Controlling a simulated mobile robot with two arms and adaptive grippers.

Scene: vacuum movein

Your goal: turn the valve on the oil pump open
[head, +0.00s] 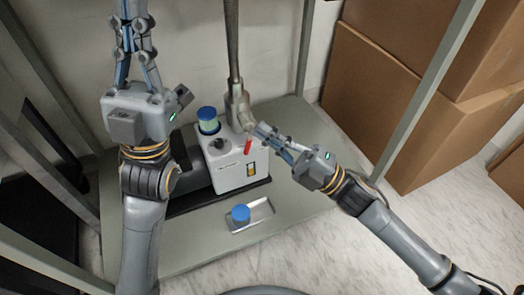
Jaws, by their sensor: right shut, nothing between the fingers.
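The oil pump (238,168) is a white and grey unit on the shelf, with a small yellow window on its front. A red valve handle (248,146) shows near its top right edge, beside the metal fitting (238,105) that a hose rises from. My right gripper (259,131) is shut and empty, its tips just above and right of the red handle; I cannot tell whether they touch it. My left gripper (129,10) points up at the top left, away from the pump; its fingertips run to or past the top edge.
A blue-capped bottle (208,121) stands at the pump's top. A small metal tray (259,219) with a blue cap (240,213) lies in front on the grey shelf (185,258). Frame posts (440,75) stand at the sides, and cardboard boxes (385,105) at the right.

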